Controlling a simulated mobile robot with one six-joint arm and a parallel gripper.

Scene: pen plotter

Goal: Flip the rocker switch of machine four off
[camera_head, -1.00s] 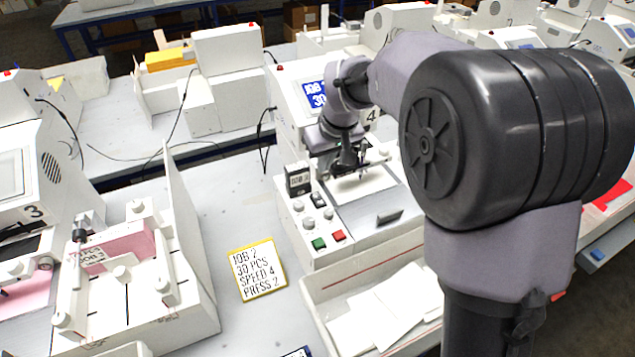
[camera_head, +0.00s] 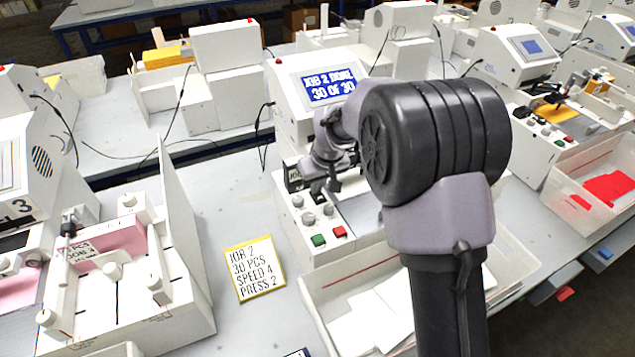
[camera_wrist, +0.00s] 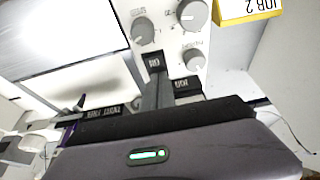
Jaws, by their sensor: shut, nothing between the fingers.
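Machine four (camera_head: 289,98) is the white unit at centre; its blue screen (camera_head: 328,86) reads "JOB 2 DONE, 30 OF 30". Its black rocker switch (camera_head: 318,191) sits on the front panel above the grey knobs, partly behind my gripper. My gripper (camera_head: 333,184) is shut and empty, low over the panel beside the switch. In the wrist view my gripper's grey fingertips (camera_wrist: 163,77) reach in between two small black pieces with white lettering, upside down. Whether they touch the switch, and its position, I cannot tell.
Green (camera_head: 318,240) and red (camera_head: 339,232) buttons lie below the knobs (camera_head: 308,219). A white tray of paper (camera_head: 322,292) stands in front. A yellow-edged job card (camera_head: 254,268) lies left on the table. Machine three (camera_head: 20,170) is far left.

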